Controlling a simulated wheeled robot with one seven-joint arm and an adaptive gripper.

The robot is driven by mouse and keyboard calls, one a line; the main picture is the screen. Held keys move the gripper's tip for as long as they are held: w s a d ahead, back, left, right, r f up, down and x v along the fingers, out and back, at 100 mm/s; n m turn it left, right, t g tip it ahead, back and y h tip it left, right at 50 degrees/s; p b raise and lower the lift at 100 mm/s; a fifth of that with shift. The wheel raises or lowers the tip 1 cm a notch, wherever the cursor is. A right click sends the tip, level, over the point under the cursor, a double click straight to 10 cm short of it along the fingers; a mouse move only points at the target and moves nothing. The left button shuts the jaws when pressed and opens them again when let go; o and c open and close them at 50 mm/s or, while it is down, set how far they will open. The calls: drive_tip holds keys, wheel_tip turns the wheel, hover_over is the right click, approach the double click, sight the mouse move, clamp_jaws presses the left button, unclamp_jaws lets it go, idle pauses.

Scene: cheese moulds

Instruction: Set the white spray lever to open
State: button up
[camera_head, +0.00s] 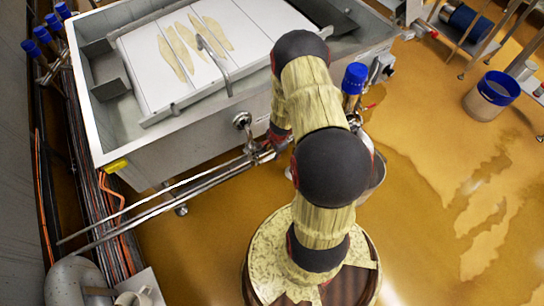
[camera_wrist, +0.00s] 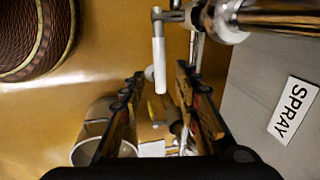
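The white spray lever (camera_wrist: 159,60) shows in the wrist view as a slim white handle running down the picture from a metal joint at its upper end. The joint sits beside a metal pipe with a valve fitting (camera_wrist: 222,18). My gripper (camera_wrist: 159,76) is open, with one dark finger on each side of the lever's lower end. I see gaps on both sides, so the fingers do not appear closed on it. A sign reading SPRAY (camera_wrist: 294,108) is on the grey wall at right. In the head view my arm hides the gripper and the lever.
A steel vat (camera_head: 150,145) with white boards inside stands at upper left in the head view. Metal pipes (camera_head: 165,208) run along its front. A bucket (camera_wrist: 92,128) stands below in the wrist view. Another blue-rimmed bucket (camera_head: 490,97) stands on open floor at right.

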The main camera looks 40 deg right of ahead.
drive_tip(key=shift+w+d+f+b, duration=0.15)
drive_tip(key=shift+f+b, duration=0.1)
drive_tip(key=shift+f, duration=0.5)
drive_tip(key=shift+w+a+f+b, duration=0.15)
drive_tip(key=shift+f+b, duration=0.1)
drive_tip(key=shift+f, duration=0.45)
drive_tip(key=shift+d, duration=0.1)
drive_tip(key=shift+c, duration=0.8)
clamp_jaws()
